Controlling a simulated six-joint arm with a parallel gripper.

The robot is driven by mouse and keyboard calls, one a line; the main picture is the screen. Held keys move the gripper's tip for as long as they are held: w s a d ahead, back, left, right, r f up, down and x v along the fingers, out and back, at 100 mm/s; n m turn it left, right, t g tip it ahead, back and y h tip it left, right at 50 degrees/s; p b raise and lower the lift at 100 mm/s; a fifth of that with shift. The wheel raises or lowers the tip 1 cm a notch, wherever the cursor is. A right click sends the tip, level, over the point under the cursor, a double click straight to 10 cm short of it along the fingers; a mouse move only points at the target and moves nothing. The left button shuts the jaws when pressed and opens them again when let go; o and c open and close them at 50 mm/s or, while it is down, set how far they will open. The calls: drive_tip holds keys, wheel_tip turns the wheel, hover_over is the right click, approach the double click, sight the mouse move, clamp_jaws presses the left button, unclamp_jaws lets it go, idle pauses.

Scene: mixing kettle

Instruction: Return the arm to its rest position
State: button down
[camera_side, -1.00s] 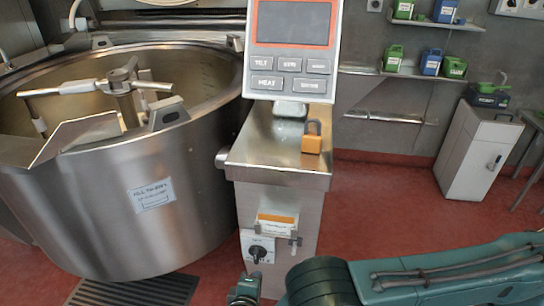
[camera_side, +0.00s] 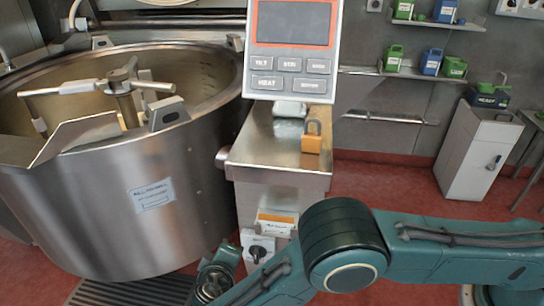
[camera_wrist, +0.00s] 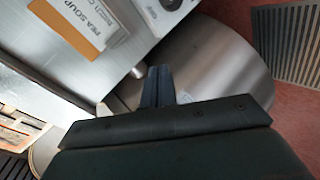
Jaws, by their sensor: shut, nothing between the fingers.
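My gripper (camera_wrist: 158,86) shows in the wrist view with its two dark fingers together and nothing between them. It points toward the steel column and the kettle's lower wall. In the side view my teal arm spans the bottom right and the gripper itself is not clearly seen. The steel mixing kettle (camera_side: 115,215) stands at the left with its stirring arm (camera_side: 122,85) inside. The kettle's curved wall also shows in the wrist view (camera_wrist: 235,65).
The control column (camera_side: 275,170) carries a button panel (camera_side: 290,65) and an orange padlock (camera_side: 312,137). A rotary switch (camera_side: 257,252) and label card (camera_side: 277,223) are on its front. A floor grate (camera_wrist: 300,45) lies by the kettle. A white cabinet (camera_side: 478,150) stands right; red floor lies between.

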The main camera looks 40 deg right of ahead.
drive_tip(key=w+d+r+m+y, duration=0.1)
drive_tip(key=w+r+m, duration=0.25)
drive_tip(key=r, duration=0.55)
drive_tip(key=w+d+r+m+y, duration=0.15)
drive_tip(key=w+r, duration=0.25)
drive_tip(key=r, duration=0.6)
drive_tip(key=s+d+r+m+g+y, duration=0.1)
drive_tip(key=s+d+r+m, duration=0.15)
drive_tip(key=d+r, duration=0.9)
drive_tip(key=s+d+r+g+y, duration=0.1)
drive_tip(key=s+d+r, duration=0.2)
drive_tip(key=s+d, duration=0.55)
drive_tip(key=s+d+f+n+y, duration=0.1)
drive_tip(key=s+d, duration=0.3)
drive_tip(key=s, duration=0.8)
drive_tip(key=s+d+f+g+y, duration=0.1)
drive_tip(key=s+d, duration=0.3)
drive_tip(key=s, duration=0.8)
drive_tip(key=shift+s+d+n+g+y, duration=0.15)
drive_tip(key=shift+d+n+g+y, duration=0.15)
drive_tip(key=shift+d+n+y, duration=0.1)
